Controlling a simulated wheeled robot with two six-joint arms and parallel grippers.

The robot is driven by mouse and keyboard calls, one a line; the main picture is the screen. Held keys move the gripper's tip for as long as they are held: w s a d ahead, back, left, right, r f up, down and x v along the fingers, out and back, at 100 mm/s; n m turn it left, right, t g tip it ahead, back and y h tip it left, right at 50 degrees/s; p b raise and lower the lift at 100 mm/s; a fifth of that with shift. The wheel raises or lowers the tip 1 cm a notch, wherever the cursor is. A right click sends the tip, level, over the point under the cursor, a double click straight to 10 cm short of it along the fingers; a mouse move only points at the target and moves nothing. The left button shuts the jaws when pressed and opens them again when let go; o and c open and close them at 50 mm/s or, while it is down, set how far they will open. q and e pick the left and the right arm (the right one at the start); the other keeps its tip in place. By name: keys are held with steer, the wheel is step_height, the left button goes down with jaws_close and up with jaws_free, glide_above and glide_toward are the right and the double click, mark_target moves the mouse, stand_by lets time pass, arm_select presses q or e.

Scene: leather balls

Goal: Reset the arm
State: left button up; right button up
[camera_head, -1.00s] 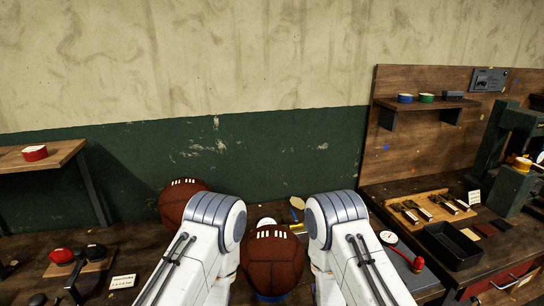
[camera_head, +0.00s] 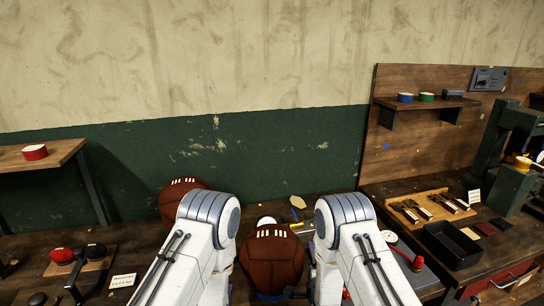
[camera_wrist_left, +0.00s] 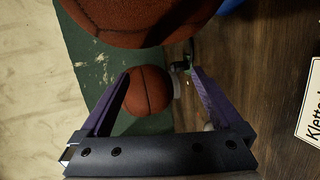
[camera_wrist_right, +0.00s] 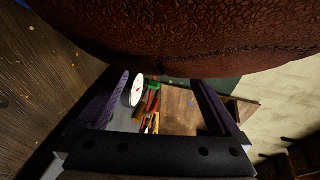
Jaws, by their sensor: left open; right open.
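A brown leather ball (camera_head: 270,262) with white laces sits on a blue ring (camera_head: 268,296) between my two arms. A second brown ball (camera_head: 180,196) stands farther back on the left, partly behind my left arm. My left gripper (camera_wrist_left: 160,76) is open and empty. The near ball (camera_wrist_left: 140,18) looms past its fingertips, and the farther ball (camera_wrist_left: 147,90) shows beyond, between the fingers. My right gripper (camera_wrist_right: 162,82) is open and empty, with the near ball (camera_wrist_right: 180,35) close above it in its view. In the head view both grippers are mostly hidden by my arms.
On the left are a red-and-black tool on a board (camera_head: 82,258) and a white label (camera_head: 122,281).

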mark_target(238, 260)
arm_select(q)
steer(key=d+x, duration=0.1)
steer(key=x, duration=0.8)
steer(key=shift+d, duration=0.2)
arm_select(e)
steer(key=shift+a, duration=0.75)
arm_select(q)
steer(key=shift+d, duration=0.1)
